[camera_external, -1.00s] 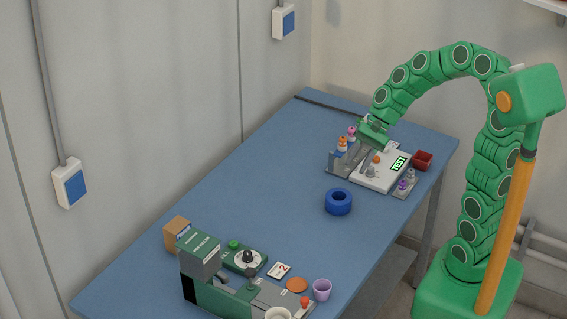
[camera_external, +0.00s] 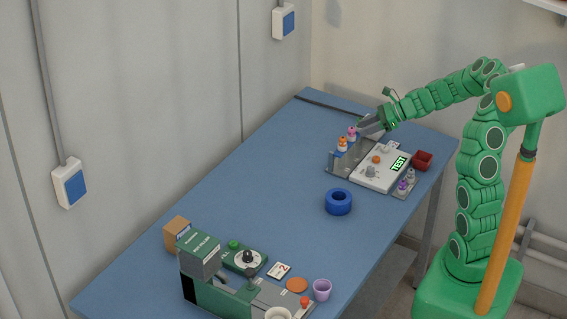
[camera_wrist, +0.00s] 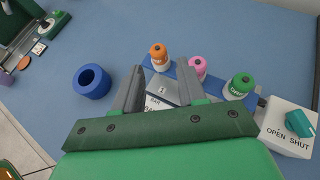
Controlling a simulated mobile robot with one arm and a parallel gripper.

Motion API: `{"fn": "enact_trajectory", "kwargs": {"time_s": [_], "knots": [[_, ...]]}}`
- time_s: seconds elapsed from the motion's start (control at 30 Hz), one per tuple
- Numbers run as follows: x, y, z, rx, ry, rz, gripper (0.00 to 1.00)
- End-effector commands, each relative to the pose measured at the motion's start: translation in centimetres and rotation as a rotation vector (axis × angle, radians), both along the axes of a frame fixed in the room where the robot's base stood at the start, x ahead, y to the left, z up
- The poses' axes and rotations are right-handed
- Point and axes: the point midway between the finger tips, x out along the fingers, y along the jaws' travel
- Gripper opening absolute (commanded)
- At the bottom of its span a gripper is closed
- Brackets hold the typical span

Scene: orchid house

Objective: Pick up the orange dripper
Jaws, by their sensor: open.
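The orange dripper, a small white bottle with an orange cap, stands upright at the left of the bottle row in the wrist view (camera_wrist: 158,56). It also shows in the external view (camera_external: 342,145), near the pink-capped bottle (camera_external: 351,132). My gripper (camera_wrist: 161,67) is open, its two grey fingers spread. In the wrist view the orange dripper appears just beyond the gap between the fingertips, not visibly touched. In the external view my gripper (camera_external: 368,125) is beside the row, just right of and above the bottles.
A pink bottle (camera_wrist: 196,66) and a green bottle (camera_wrist: 241,83) stand right of the orange one. A box with a teal knob (camera_wrist: 298,123) is at the right. A blue ring (camera_external: 338,201) lies nearby. A TEST panel (camera_external: 382,173) and a red cup (camera_external: 423,160) stand behind.

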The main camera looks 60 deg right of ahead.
Motion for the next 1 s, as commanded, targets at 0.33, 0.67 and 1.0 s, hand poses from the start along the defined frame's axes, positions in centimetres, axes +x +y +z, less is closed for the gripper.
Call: {"fn": "enact_trajectory", "kwargs": {"time_s": [0.33, 0.67, 1.0], "knots": [[1.8, 1.2, -1.3, -0.001, 0.002, 0.000, 0.41], [3.9, 3.2, -3.3, 0.002, 0.003, 0.004, 0.41], [5.3, 4.0, -4.1, -0.001, 0.002, 0.000, 0.41]]}}
